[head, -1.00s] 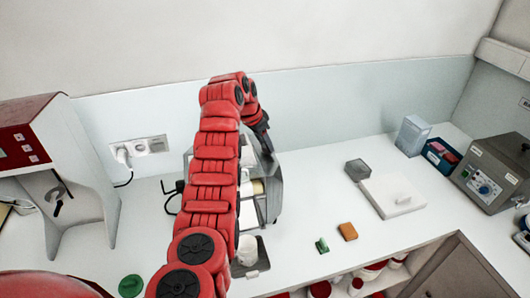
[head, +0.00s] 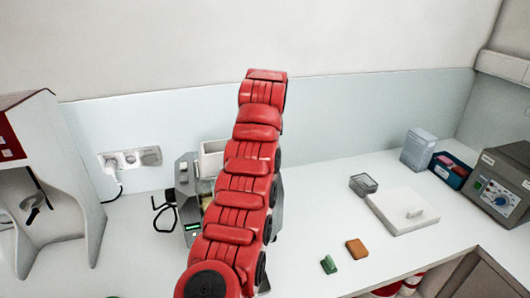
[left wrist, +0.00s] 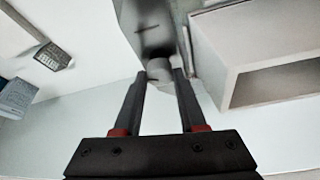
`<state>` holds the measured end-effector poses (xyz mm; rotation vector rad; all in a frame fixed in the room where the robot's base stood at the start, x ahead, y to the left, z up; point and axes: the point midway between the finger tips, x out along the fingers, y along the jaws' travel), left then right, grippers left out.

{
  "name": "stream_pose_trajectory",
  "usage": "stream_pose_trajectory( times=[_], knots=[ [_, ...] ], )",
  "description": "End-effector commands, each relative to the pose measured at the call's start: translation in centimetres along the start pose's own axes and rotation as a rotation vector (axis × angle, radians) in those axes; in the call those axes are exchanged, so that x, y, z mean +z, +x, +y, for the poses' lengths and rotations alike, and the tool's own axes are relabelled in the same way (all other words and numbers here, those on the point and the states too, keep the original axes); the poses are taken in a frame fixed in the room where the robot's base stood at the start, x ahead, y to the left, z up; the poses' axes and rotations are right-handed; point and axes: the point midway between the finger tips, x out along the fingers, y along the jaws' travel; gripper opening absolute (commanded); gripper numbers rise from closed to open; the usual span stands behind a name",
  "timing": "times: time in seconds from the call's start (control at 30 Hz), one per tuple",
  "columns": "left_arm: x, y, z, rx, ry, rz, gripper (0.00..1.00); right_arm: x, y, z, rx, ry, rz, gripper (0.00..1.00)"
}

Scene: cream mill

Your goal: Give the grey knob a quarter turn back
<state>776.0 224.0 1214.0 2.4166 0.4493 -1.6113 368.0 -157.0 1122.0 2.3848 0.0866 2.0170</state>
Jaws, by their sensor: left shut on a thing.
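The grey knob (left wrist: 158,68) sits on the metal side of the mill, which shows in the left wrist view (left wrist: 152,28). My left gripper (left wrist: 160,78) is shut on the knob, with one dark finger on each side of it. In the head view the mill (head: 184,172) stands on the counter, largely covered by my red left arm. The knob and my left gripper are hidden there behind the arm. I cannot tell the knob's exact angle. My right gripper is not in view.
A white open box-like part (left wrist: 275,75) is close to the gripper's right in the wrist view.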

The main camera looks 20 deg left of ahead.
Motion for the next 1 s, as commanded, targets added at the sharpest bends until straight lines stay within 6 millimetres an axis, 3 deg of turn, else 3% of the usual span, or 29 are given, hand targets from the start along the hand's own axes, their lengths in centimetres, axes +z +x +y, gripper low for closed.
stream_pose_trajectory(
  times=[0.5, 1.0],
  knots=[
    [-0.2, -0.4, 0.2, -0.135, -0.325, -0.001, 0.00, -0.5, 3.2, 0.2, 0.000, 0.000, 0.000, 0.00],
    [-0.1, 0.0, 0.2, -0.163, -0.393, -0.002, 0.00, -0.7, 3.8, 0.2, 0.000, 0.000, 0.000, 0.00]
  ],
)
